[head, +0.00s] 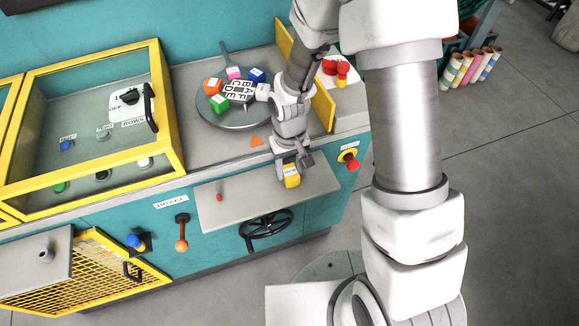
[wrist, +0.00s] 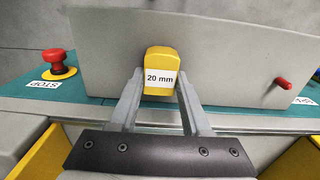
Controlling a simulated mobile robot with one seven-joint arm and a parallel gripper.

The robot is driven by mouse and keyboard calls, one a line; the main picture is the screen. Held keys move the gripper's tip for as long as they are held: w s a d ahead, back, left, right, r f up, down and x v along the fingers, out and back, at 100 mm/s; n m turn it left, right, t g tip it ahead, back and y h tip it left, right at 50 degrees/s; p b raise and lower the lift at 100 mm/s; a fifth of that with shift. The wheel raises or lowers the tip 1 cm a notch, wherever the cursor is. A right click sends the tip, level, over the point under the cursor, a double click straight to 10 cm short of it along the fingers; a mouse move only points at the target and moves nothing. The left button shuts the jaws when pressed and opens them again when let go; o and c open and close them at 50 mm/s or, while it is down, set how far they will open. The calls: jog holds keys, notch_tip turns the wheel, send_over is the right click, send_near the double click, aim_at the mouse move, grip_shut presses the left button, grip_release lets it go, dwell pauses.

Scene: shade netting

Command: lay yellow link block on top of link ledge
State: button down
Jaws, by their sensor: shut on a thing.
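My gripper (head: 292,165) is shut on the yellow link block (head: 292,181), which carries a white label. In the wrist view the block (wrist: 160,61) reads "20 mm" and sits between the two grey fingers (wrist: 160,88). The link ledge (head: 250,200) is a plain grey shelf on the front of the teal machine, with a small red peg near its left end. The block is over the right part of the ledge (wrist: 225,65). I cannot tell whether it touches the surface.
A round turntable (head: 218,117) with several coloured blocks stands behind, left of my arm. The red peg (head: 219,197) rises from the ledge. A red stop button (head: 352,164) is right of the ledge; a black handwheel (head: 266,230) is below. The ledge's middle is clear.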

jog(key=shift+f, duration=0.2)
jog(key=shift+c, duration=1.8)
grip_release()
jog(key=shift+r, duration=0.1)
notch_tip(320, 180, up, 12)
notch_tip(320, 180, up, 13)
jog(key=m+t, duration=0.2)
jog(key=t, duration=0.1)
send_over(289, 169)
jog(key=s+d, duration=0.5)
jog(key=d, duration=0.2)
jog(key=s+d+r+m+t, duration=0.1)
jog(key=s+d+r+t, duration=0.1)
jog(key=s+d+r, duration=0.2)
jog(key=shift+s+r+t+p, duration=0.35)
jog(key=shift+s+r, duration=0.85)
jog(key=shift+s, duration=1)
